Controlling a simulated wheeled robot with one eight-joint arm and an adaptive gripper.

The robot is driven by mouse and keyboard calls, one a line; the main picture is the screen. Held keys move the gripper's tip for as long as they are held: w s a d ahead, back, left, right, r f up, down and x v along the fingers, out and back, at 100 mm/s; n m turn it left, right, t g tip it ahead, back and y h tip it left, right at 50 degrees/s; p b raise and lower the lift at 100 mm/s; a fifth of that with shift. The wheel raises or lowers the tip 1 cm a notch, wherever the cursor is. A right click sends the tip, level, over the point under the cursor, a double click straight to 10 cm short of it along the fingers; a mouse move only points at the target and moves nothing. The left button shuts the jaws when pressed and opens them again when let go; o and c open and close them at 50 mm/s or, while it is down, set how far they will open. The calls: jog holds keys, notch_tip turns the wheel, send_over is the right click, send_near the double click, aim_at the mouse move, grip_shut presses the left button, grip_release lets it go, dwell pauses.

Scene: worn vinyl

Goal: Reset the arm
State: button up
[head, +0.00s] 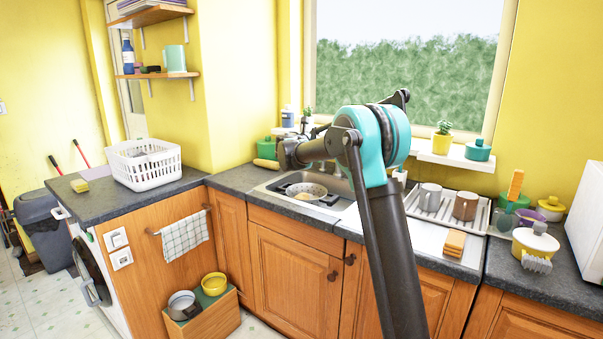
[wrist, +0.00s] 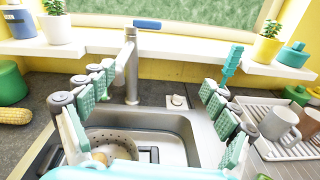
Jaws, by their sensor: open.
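My gripper (wrist: 158,82) is open and empty in the wrist view. Its two green-padded fingers stand wide apart over the sink (wrist: 180,125), with the grey tap (wrist: 131,70) beyond and between them. A colander (wrist: 112,143) is in the sink, partly hidden by the gripper's near edge. In the head view my arm, with a teal joint, rises from the bottom and bends left towards the sink (head: 270,187). The gripper's fingers cannot be made out clearly there.
A dish rack (head: 433,219) with mugs stands right of the sink. The window sill (head: 440,160) holds a potted plant (head: 443,140) and a teal pot (head: 478,149). A corn cob (wrist: 15,116) lies left of the sink. A white basket (head: 145,170) stands on the left counter.

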jog(key=s+d+f+m+g+y, duration=0.1)
jog(key=s+d+f+m+g, duration=0.1)
jog(key=s+d+f+m, duration=0.45)
jog(key=s+d+f+m+g+y, duration=0.1)
jog(key=s+d+f+m+g, duration=0.2)
jog(key=s, duration=0.7)
jog(key=s+d+f+m+g+y, duration=0.1)
jog(key=s+d+f+m, duration=0.4)
jog(key=s, duration=0.3)
jog(key=s+a+f+m+g+y, duration=0.1)
jog(key=s+f+m, duration=0.3)
jog(key=s, duration=0.6)
jog(key=s+a+f+m+g+y, duration=0.1)
jog(key=s+f+m+y, duration=0.3)
jog(key=s+f, duration=0.5)
jog(key=s+a+f+m+g+y, duration=0.1)
jog(key=s+f, duration=0.5)
jog(key=s, duration=0.7)
jog(key=a+m+y, duration=0.1)
jog(key=a+m, duration=0.1)
jog(key=m, duration=0.1)
jog(key=shift+f+m+g, duration=0.3)
jog(key=shift+f+m, duration=0.05)
jog(key=shift+f, duration=0.05)
jog(key=shift+s, duration=0.1)
